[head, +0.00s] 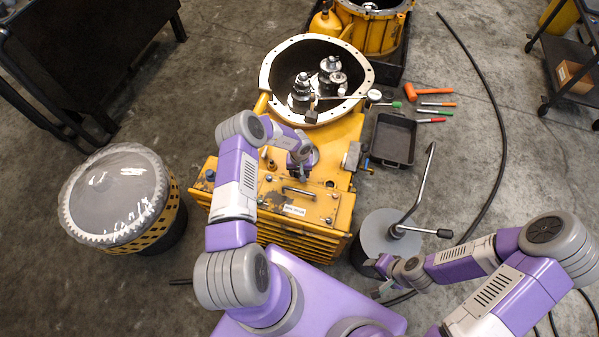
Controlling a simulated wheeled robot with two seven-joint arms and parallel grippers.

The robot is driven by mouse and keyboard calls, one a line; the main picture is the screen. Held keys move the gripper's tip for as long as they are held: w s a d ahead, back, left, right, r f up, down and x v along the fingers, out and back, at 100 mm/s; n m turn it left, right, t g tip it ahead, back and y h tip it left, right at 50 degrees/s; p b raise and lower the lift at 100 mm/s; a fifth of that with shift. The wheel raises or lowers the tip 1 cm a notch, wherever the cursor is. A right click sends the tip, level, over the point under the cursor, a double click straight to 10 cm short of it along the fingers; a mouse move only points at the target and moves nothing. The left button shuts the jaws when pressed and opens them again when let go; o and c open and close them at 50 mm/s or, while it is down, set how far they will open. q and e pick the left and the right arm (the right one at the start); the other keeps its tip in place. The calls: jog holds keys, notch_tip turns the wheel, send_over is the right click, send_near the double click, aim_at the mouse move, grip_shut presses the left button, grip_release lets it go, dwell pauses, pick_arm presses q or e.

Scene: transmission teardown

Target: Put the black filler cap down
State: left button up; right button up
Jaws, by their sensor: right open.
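I cannot pick out the black filler cap with certainty. A small dark round spot (329,184) shows on top of the yellow transmission housing (340,215), but I cannot tell whether it is a cap or an opening. My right gripper (379,288) is low at the front right, beside the round grey stand (377,236); it is open. A dark shape (369,266) lies between this gripper and the stand, too small to identify. My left gripper (300,174) is over the top of the yellow housing, pointing down; its fingers are too small to read.
A black tray (393,140) is on the floor right of the housing, near an orange mallet (428,91) and several coloured-handled tools. A bent metal crank (417,194) rises from the stand. A clear-covered round part (116,194) stands left. A black hose (496,120) curves across open floor.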

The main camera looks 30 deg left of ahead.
pick_arm(q)
jog(key=shift+f, duration=0.25)
jog(key=o, duration=1.4)
jog(key=shift+r, duration=0.1)
jog(key=shift+r, duration=0.25)
notch_tip(320, 180, up, 12)
jog(key=p, duration=0.4)
jog(key=shift+p, duration=0.3)
